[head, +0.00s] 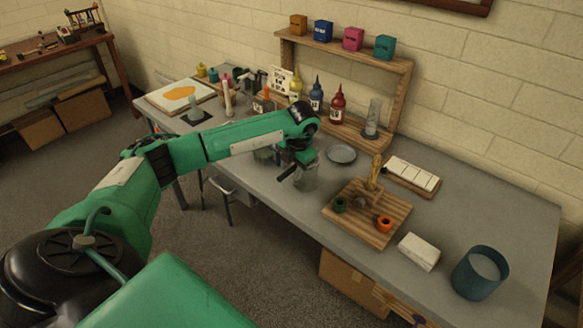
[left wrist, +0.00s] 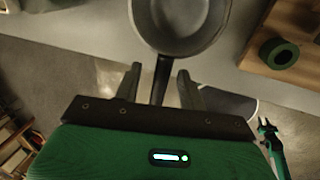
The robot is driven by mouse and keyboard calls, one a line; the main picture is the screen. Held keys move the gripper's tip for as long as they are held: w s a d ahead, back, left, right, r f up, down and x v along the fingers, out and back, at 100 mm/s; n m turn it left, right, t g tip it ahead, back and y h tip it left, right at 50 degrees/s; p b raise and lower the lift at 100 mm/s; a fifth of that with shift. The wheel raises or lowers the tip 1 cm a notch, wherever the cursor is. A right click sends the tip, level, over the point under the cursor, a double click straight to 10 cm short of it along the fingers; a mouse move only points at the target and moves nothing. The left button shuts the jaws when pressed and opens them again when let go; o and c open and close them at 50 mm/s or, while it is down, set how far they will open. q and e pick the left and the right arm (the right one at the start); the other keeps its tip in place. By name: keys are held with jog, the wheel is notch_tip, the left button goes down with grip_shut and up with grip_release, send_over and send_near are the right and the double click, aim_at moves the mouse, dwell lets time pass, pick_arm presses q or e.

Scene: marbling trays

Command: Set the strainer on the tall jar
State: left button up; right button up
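My left gripper (head: 291,167) is over the front part of the grey table. The strainer (left wrist: 181,35) shows in the left wrist view as a round grey bowl with a black handle (left wrist: 161,78). The handle lies between the two fingers, with a gap on each side, so the gripper is open around it. A small green and black pronged part in the left wrist view may be my right gripper (left wrist: 267,127).
A wooden board (head: 370,226) with a green ring (head: 339,204) and an orange ring (head: 384,224) is right of the jar. A grey dish (head: 341,153) lies behind. Bottles, a tall clear cylinder (head: 373,117) and a shelf (head: 345,54) stand at the back. A blue pot (head: 480,272) stands right.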

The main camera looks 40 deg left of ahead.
pick_arm(q)
notch_tip(320, 180, up, 14)
jog(key=d+b, duration=0.2)
jog(key=b, duration=0.1)
jog(key=shift+d+f+b, duration=0.2)
jog(key=shift+d+b, duration=0.1)
jog(key=shift+d, duration=0.05)
jog(key=shift+s, duration=0.1)
